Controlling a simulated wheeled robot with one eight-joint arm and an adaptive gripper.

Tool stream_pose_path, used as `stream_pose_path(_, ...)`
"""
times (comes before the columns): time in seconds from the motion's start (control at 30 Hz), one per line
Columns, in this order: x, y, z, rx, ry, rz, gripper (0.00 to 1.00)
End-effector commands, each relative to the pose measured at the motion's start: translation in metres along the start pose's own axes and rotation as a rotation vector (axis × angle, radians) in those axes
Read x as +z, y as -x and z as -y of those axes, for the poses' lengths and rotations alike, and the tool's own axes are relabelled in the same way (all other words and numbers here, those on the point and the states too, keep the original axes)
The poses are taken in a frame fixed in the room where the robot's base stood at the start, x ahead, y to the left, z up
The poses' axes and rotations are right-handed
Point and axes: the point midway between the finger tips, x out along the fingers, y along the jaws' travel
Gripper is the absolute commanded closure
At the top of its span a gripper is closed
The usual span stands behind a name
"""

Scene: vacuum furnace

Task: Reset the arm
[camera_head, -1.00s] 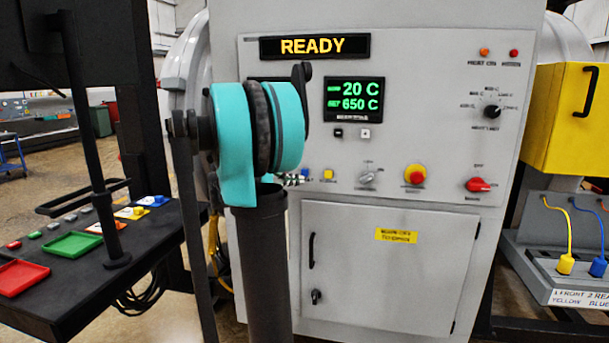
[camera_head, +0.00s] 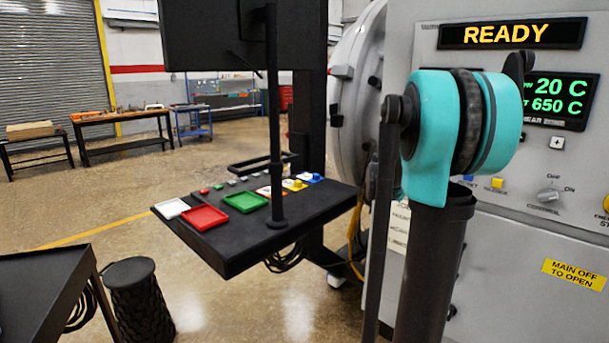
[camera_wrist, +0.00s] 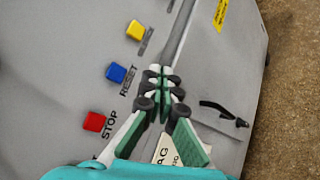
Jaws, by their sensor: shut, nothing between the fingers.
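My gripper (camera_wrist: 163,85) shows in the wrist view with its green, black-jointed fingers together and nothing between them. It is in front of the grey furnace panel (camera_wrist: 60,50), to the right of a blue button (camera_wrist: 116,72) marked RESET. A red button (camera_wrist: 95,121) marked STOP lies below that, and a yellow button (camera_wrist: 136,30) above. In the head view my teal and black arm joint covers part of the furnace front (camera_head: 500,240), and my gripper is hidden. Whether the fingers touch the panel I cannot tell.
The furnace display (camera_head: 512,33) reads READY. A black stand shelf (camera_head: 235,262) with a red tray (camera_head: 204,217) and a green tray (camera_head: 246,202) stands left of my arm. A dark table (camera_head: 40,290) and black stool (camera_head: 140,300) are at the lower left. Open floor lies beyond.

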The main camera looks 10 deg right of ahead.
Motion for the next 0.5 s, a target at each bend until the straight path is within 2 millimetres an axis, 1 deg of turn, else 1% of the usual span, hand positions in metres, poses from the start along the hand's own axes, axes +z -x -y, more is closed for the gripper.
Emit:
stream_pose_path(0.03, -0.002, 0.006, 0.019, -0.031, -0.026, -0.040, 1.00)
stream_pose_path(0.07, -0.005, 0.011, 0.032, -0.058, -0.047, -0.071, 1.00)
stream_pose_path(0.17, -0.015, 0.032, 0.090, -0.178, -0.139, -0.194, 1.00)
stream_pose_path(0.2, -0.019, 0.044, 0.115, -0.235, -0.179, -0.247, 1.00)
stream_pose_path(0.27, -0.024, 0.061, 0.153, -0.324, -0.239, -0.319, 1.00)
stream_pose_path(0.3, -0.028, 0.074, 0.178, -0.386, -0.278, -0.365, 1.00)
stream_pose_path(0.37, -0.031, 0.094, 0.214, -0.481, -0.335, -0.427, 1.00)
stream_pose_path(0.4, -0.032, 0.109, 0.238, -0.547, -0.372, -0.466, 1.00)
stream_pose_path(0.47, -0.033, 0.131, 0.273, -0.651, -0.426, -0.520, 1.00)
stream_pose_path(0.5, -0.033, 0.146, 0.295, -0.720, -0.459, -0.551, 1.00)
